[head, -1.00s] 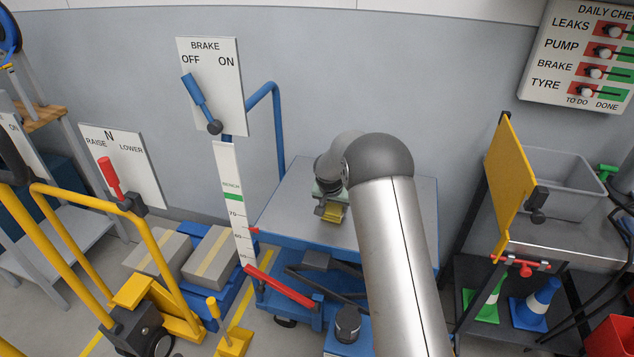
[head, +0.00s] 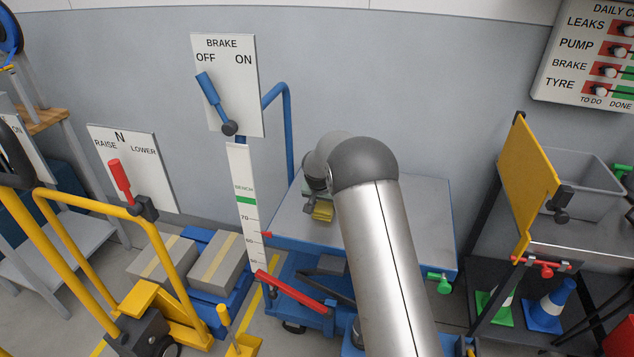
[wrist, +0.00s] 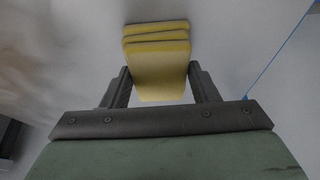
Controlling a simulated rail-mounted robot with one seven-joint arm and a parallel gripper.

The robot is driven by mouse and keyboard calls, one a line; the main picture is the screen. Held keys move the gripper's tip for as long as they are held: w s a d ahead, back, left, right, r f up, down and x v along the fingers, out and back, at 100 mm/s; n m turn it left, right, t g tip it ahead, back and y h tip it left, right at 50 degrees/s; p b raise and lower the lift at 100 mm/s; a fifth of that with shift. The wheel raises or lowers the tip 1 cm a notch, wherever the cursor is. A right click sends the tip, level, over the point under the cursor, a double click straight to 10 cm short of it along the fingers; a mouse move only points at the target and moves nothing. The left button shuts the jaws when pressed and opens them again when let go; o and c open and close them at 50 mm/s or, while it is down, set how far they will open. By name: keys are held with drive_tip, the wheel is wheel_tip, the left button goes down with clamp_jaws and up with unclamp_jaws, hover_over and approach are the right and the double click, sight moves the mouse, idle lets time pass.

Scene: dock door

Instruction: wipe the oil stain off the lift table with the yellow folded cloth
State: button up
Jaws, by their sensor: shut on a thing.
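The yellow folded cloth (wrist: 157,60) is held between the two fingers of my gripper (wrist: 159,80) in the wrist view, its layered edge facing away from the gripper. In the head view the cloth (head: 322,212) shows as a small yellow patch under my gripper (head: 318,192), over the left part of the lift table (head: 420,222). The lift table has a grey top with a blue frame. Whether the cloth touches the top I cannot tell. I cannot make out the oil stain; my arm hides part of the top.
A brake board (head: 228,85) and a height scale (head: 245,205) stand at the table's left. A blue handle rail (head: 289,130) rises behind it. A steel bench with a yellow panel (head: 528,185) and grey bin (head: 585,185) is at right. Bare table top lies right of my arm.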

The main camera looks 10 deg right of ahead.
drive_tip(key=shift+r+p, duration=1.8)
drive_tip(key=shift+r, duration=2.3)
